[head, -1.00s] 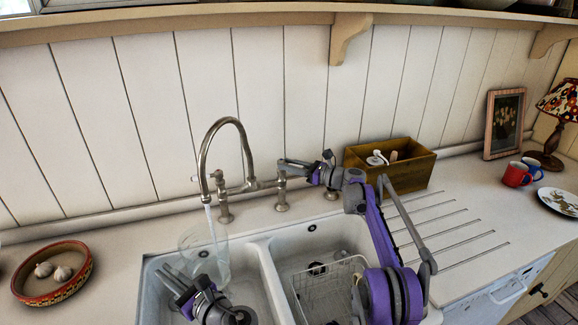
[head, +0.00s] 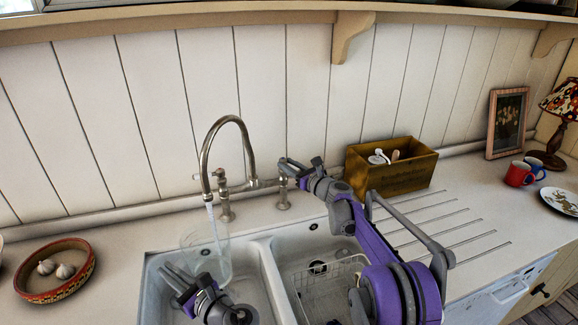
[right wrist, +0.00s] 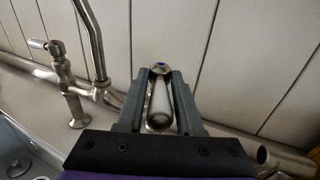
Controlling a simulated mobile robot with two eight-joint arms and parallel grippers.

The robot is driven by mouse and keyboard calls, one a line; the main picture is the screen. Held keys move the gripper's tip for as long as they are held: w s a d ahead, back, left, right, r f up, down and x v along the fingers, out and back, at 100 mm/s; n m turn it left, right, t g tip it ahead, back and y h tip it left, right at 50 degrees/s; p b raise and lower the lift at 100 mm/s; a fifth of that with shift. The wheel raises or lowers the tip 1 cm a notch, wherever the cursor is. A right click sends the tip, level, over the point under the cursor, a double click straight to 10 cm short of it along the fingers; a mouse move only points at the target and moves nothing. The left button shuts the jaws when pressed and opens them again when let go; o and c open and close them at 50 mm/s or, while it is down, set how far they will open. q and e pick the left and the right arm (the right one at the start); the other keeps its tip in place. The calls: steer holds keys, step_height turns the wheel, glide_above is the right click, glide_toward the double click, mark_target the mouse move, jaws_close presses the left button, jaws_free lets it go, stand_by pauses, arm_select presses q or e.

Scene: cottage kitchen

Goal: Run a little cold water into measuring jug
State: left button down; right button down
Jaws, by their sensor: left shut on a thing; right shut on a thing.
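The clear measuring jug (head: 222,262) is in the left sink bowl, under the spout of the tap (head: 224,122). A thin stream of water (head: 211,214) runs from the spout into the jug. My left gripper (head: 176,279) is shut on the jug at its near side; the exact grip is hard to see. My right gripper (head: 287,164) is at the tap's right handle. In the right wrist view my right gripper (right wrist: 159,76) has its fingers on either side of the pale lever with a blue mark (right wrist: 160,103). The water level in the jug is unclear.
A wire rack (head: 325,284) lies in the right sink bowl (head: 300,245). A wooden box (head: 390,172) stands behind the grooved drainer. A bowl of garlic (head: 55,292) stands at the left. Red (head: 517,174) and blue mugs (head: 536,164) stand at the right.

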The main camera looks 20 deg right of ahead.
steer(key=c, duration=0.7)
jaws_free()
steer(key=v, duration=1.2)
